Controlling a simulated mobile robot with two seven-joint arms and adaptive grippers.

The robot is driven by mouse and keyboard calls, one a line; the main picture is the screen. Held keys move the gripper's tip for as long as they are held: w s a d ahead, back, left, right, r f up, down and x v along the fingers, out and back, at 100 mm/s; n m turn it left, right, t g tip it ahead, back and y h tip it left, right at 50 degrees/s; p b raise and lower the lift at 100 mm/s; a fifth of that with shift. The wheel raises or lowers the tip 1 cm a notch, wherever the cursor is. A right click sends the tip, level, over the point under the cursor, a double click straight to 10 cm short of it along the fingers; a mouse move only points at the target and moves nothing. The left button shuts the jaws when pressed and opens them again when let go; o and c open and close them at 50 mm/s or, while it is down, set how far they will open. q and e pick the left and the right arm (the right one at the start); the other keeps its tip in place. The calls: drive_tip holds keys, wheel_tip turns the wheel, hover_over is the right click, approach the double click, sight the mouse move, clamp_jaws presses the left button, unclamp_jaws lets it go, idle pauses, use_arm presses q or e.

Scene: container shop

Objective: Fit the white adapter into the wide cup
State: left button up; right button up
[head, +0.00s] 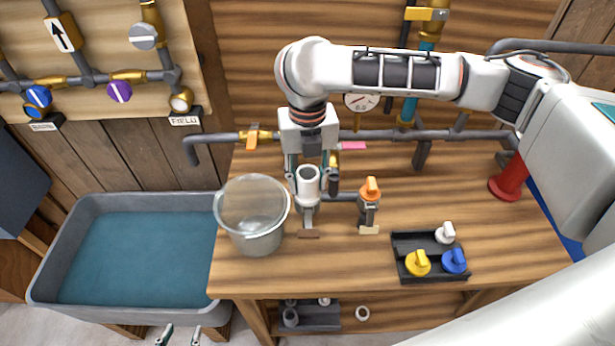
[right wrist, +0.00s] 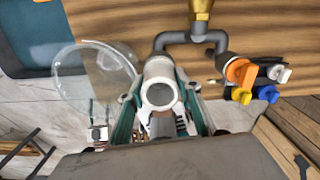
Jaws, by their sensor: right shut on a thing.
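My right gripper (head: 308,168) points down over the bench and is shut on the white adapter (head: 307,188), a short upright tube with its open end up. The right wrist view shows the adapter (right wrist: 159,92) between the two fingers. Directly below and behind it in the head view is a grey pipe fitting (head: 307,214) above a brown plate; this looks like the wide cup, but its mouth is hidden, so I cannot tell whether the adapter touches it. My left gripper (head: 179,336) shows only its two separated fingertips at the bottom edge, open and empty.
A clear bucket (head: 255,240) stands close left of the right gripper. An orange-capped fitting (head: 369,207) stands close right. A black tray (head: 405,246) holds white, yellow and blue plugs. A water basin (head: 90,204) is at left.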

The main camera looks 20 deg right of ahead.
drive_tip(key=o, duration=1.2)
wheel_tip(320, 180, up, 12)
